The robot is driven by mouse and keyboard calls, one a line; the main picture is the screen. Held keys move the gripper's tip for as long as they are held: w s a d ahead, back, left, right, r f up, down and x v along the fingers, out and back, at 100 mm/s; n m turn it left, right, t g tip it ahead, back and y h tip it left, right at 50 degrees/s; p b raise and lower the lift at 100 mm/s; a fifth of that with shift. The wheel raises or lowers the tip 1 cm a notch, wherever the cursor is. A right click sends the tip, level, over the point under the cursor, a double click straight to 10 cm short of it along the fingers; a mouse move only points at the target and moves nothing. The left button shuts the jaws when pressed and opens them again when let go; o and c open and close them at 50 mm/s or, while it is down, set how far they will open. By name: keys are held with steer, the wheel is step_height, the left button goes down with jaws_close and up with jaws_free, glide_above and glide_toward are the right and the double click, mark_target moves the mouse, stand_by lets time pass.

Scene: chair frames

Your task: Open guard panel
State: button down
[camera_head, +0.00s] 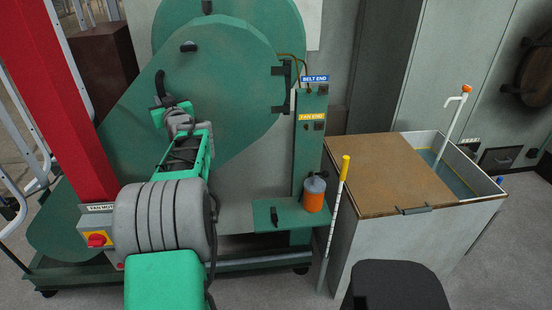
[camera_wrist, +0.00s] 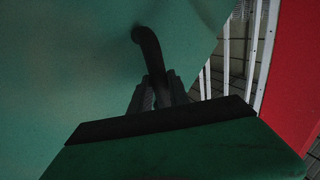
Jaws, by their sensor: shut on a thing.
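The guard panel (camera_head: 225,85) is a large green plate with a rounded right end, in front of a green housing (camera_head: 285,22). Dark hinges (camera_head: 280,71) sit at its right edge. Its black curved handle (camera_head: 160,82) is on the left part, and also shows in the wrist view (camera_wrist: 149,48). My gripper (camera_head: 164,101) is at the handle's lower end; in the wrist view its fingers (camera_wrist: 156,92) are shut around it. My arm hides the panel's lower middle. I cannot tell whether there is a gap behind the panel.
A red post (camera_head: 55,90) stands close on the left, above a box with a red knob (camera_head: 96,240). A green column (camera_head: 308,150) and a shelf with an orange bottle (camera_head: 314,194) are right of the panel. A brown-lidded tank (camera_head: 385,170) stands further right.

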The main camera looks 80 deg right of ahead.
steer(key=w+a+b+v, duration=0.1)
steer(key=b+v, duration=0.6)
steer(key=v, duration=0.3)
steer(key=shift+r, duration=0.15)
steer(key=b+v, duration=0.7)
steer(key=v, duration=0.3)
steer(key=shift+s+d, duration=0.25)
steer(key=shift+s, duration=0.05)
steer(key=shift+r, duration=0.1)
